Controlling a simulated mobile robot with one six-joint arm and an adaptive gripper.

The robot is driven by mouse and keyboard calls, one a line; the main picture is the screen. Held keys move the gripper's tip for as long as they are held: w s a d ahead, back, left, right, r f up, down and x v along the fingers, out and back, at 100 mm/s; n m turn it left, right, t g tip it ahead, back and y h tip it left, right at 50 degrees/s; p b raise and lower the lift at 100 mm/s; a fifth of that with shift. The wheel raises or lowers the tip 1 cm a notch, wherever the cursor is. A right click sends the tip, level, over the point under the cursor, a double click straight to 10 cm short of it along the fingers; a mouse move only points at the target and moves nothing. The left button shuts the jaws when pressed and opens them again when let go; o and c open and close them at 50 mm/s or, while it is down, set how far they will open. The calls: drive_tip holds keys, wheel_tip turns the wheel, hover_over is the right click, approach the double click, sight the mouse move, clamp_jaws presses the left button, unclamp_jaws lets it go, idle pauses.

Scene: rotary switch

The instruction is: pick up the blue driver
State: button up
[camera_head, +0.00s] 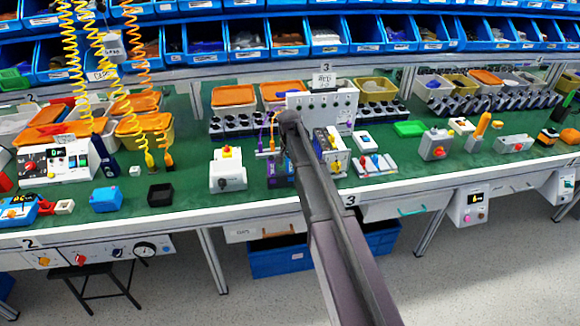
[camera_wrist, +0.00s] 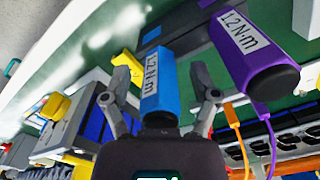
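The blue driver (camera_wrist: 161,85) has a white "1.2 N·m" label and shows in the middle of the wrist view. My gripper (camera_wrist: 164,78) is open, with one finger on each side of the blue driver. A gap shows between the driver and the right finger, and a narrower one at the left finger. The driver's near end is close to the palm. In the head view my gripper (camera_head: 289,118) is over the middle of the bench, and my arm hides the blue driver there.
A purple driver (camera_wrist: 254,62), also labelled 1.2 N·m, is close to the right finger. An orange cable (camera_wrist: 233,118) hangs near it. In the head view, a white panel (camera_head: 342,106) and a test box (camera_head: 331,150) stand right beside my arm.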

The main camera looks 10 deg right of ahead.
clamp_jaws()
drive_tip(key=shift+r, duration=0.1)
wheel_tip(320, 180, up, 10)
drive_tip(key=p, duration=1)
idle(0.7)
drive_tip(key=c, duration=0.7)
unclamp_jaws()
clamp_jaws()
drive_tip(key=shift+r, duration=0.1)
